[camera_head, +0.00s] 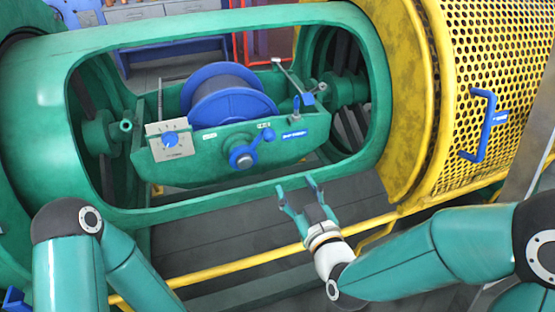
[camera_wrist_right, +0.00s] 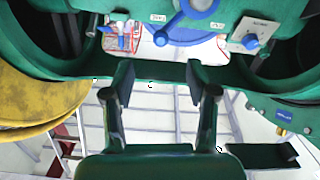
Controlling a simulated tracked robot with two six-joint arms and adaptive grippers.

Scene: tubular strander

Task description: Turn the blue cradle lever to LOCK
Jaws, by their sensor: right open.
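The blue cradle lever (camera_head: 256,144) sits on the front face of the green cradle (camera_head: 210,172). Its arm slants up and right from a round hub to a knob. It also shows at the top of the right wrist view (camera_wrist_right: 178,24), partly cut off by the frame edge. The small markings around it are too small to read. My right gripper (camera_head: 297,188) is open and empty, below and right of the lever and apart from it. Its two fingers also show in the right wrist view (camera_wrist_right: 160,85). My left gripper is out of view; only its arm shows.
A blue spool (camera_head: 232,100) lies in the cradle. A plate with a blue dial (camera_head: 170,139) is at the cradle's left end. The green tube's lower rim (camera_head: 240,203) runs between gripper and cradle. A yellow rail (camera_head: 240,264) and a yellow mesh guard (camera_head: 480,50) are nearby.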

